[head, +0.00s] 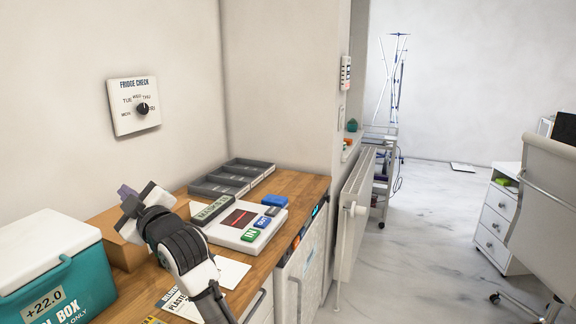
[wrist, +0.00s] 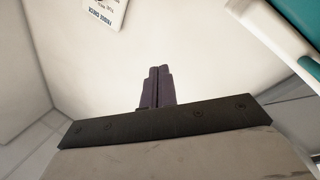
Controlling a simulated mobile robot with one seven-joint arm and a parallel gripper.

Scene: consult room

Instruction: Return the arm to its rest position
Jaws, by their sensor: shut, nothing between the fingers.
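My gripper (head: 126,192) is at the left of the head view, raised over the wooden counter (head: 306,187) in front of a brown cardboard box. Its purple fingers point up and left, toward the wall. In the wrist view the two fingers (wrist: 158,87) lie side by side against each other, shut with nothing between them. My arm reaches up from the bottom of the head view and covers part of the counter.
A teal cool box (head: 84,287) with a white lid stands left of my gripper. The cardboard box (head: 122,252) is close behind it. To the right are a white device (head: 229,236) with coloured buttons and grey trays (head: 222,181). A wall dial (head: 134,106) hangs above.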

